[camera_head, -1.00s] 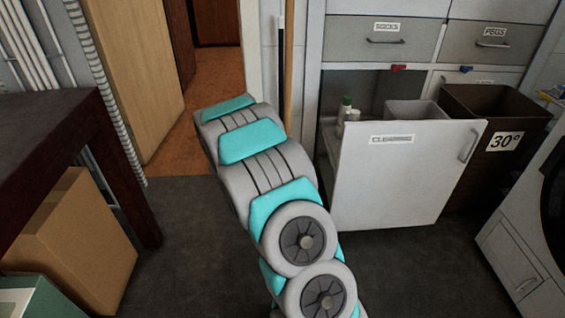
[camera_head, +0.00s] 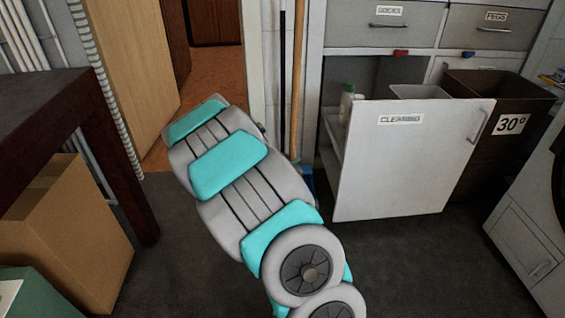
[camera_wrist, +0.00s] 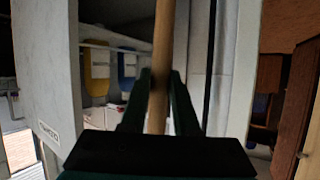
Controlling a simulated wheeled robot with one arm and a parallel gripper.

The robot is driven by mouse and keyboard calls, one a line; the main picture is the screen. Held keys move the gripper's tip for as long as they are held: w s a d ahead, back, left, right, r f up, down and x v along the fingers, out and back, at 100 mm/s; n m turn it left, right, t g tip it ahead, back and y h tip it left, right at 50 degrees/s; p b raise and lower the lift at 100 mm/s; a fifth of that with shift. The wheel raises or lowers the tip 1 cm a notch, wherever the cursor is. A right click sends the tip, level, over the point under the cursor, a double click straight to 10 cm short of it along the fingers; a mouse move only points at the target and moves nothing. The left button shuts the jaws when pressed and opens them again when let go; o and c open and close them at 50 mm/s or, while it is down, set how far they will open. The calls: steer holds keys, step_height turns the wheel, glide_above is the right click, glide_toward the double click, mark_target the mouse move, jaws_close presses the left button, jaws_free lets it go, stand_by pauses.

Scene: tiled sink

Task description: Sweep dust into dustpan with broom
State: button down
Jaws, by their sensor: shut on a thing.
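The broom's wooden handle (camera_head: 299,75) stands nearly upright by the door frame in the head view. A blue part, probably the broom's head (camera_head: 307,180), shows low behind my arm. In the wrist view my gripper (camera_wrist: 161,78) has its two dark fingers on either side of the wooden handle (camera_wrist: 162,50) and is shut on it. My arm hides the gripper in the head view. A thin dark pole (camera_head: 282,80) stands just left of the handle; I cannot tell whether it belongs to a dustpan. I see no dust and no clear dustpan.
An open white drawer marked "CLEANING" (camera_head: 400,160) juts out to the right, with a dark bin (camera_head: 500,105) beside it. A dark table (camera_head: 75,125) and a cardboard box (camera_head: 70,235) stand on the left. Dark floor lies clear between them around my arm.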

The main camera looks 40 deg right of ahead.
steer(key=shift+s+f+b, duration=0.1)
steer(key=shift+f+b, duration=2.25)
steer(key=shift+f, duration=0.05)
steer(key=w+d+r+p, duration=0.1)
steer(key=w+d+p, duration=0.6)
steer(key=w+p, duration=0.4)
steer(key=shift+p, duration=0.65)
